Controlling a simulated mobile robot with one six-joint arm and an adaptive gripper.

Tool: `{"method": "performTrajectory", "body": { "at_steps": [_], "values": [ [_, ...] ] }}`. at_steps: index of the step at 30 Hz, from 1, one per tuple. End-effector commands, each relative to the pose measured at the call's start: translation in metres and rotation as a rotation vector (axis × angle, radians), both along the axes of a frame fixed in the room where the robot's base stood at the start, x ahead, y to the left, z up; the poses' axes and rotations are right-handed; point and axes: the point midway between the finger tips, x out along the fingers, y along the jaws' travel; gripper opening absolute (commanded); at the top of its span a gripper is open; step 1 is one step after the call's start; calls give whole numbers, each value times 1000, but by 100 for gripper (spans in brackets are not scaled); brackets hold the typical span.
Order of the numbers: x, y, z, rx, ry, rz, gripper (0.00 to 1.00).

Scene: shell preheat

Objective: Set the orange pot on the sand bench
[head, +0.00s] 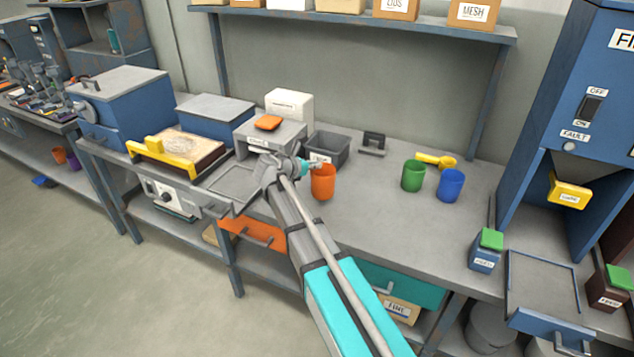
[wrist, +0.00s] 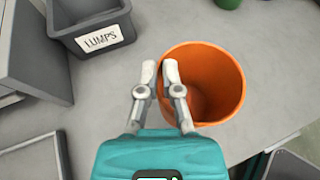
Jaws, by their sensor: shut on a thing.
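The orange pot (head: 323,183) is upright over the grey bench (head: 385,220), near its middle. My gripper (head: 309,166) is at the pot's left rim. In the wrist view, my gripper (wrist: 160,75) is shut on the wall of the orange pot (wrist: 215,85), one finger outside and one inside the rim. The pot looks empty. I cannot tell whether its base touches the bench. No label naming a sand bench is readable; a yellow-edged tray of pale material (head: 180,152) is at the left.
A grey LUMPS bin (wrist: 92,28) is left of the pot. A green pot (head: 412,176), a blue pot (head: 450,185) and a yellow scoop (head: 437,160) stand to the right. A tall blue machine (head: 570,110) is at the far right. The bench front right of the orange pot is clear.

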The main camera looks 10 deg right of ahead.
Motion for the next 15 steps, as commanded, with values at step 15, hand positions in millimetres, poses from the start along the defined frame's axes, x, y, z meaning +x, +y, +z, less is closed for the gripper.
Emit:
{"method": "performTrajectory", "body": {
  "at_steps": [15],
  "values": [
    [8, -6, -12, 0, 0, -1, 0]
  ]
}}
